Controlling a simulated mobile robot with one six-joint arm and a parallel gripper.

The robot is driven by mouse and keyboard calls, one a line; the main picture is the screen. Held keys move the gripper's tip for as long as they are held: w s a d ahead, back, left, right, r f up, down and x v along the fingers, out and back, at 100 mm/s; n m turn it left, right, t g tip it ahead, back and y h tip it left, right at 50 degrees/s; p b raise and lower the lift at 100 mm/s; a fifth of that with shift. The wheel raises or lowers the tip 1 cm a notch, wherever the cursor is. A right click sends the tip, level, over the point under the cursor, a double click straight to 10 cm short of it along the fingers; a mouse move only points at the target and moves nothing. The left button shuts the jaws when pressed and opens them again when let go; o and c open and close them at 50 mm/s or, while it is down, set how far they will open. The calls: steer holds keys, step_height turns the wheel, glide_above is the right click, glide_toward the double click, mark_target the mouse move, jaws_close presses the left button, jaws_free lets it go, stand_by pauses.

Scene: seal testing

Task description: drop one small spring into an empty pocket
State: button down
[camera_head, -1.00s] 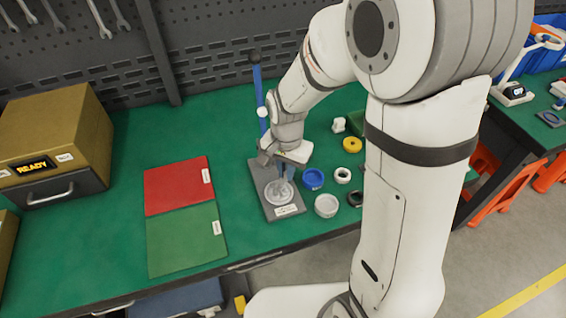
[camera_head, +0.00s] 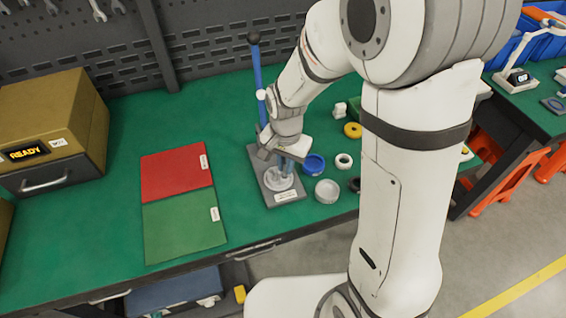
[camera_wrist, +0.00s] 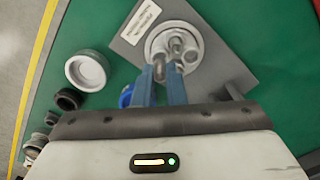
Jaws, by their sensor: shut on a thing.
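A round pale-grey holder (camera_head: 278,184) with pockets sits on a dark grey base plate (camera_head: 262,172). In the wrist view, the holder (camera_wrist: 196,62) is just beyond my fingertips, with round metallic pieces in its middle. My gripper (camera_head: 285,163) points down over the holder. In the wrist view, its blue fingers (camera_wrist: 160,82) are close together, shut on a small greyish piece (camera_wrist: 159,70), apparently a small spring, at the holder's near edge. The fingers and the blur hide the pocket below, so I cannot tell whether the piece is inside it.
A blue post (camera_head: 259,85) rises behind the plate. A blue ring cup (camera_head: 313,165), white ring (camera_head: 344,161), grey cup (camera_head: 327,191) and yellow ring (camera_head: 353,130) stand at right. Red (camera_head: 175,172) and green (camera_head: 183,228) mats lie left, with clear bench around them.

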steer(key=shift+f+b, duration=0.35)
steer(key=shift+f, duration=0.05)
steer(key=c, duration=1.8)
jaws_free()
steer(key=shift+o, duration=0.2)
steer(key=shift+r, duration=0.15)
steer(key=shift+r+p, duration=1.35)
steer(key=shift+r, duration=0.3)
steer(key=shift+o, duration=0.6)
steer(key=o, duration=0.4)
steer(key=shift+o, duration=0.2)
steer(key=shift+r, duration=0.1)
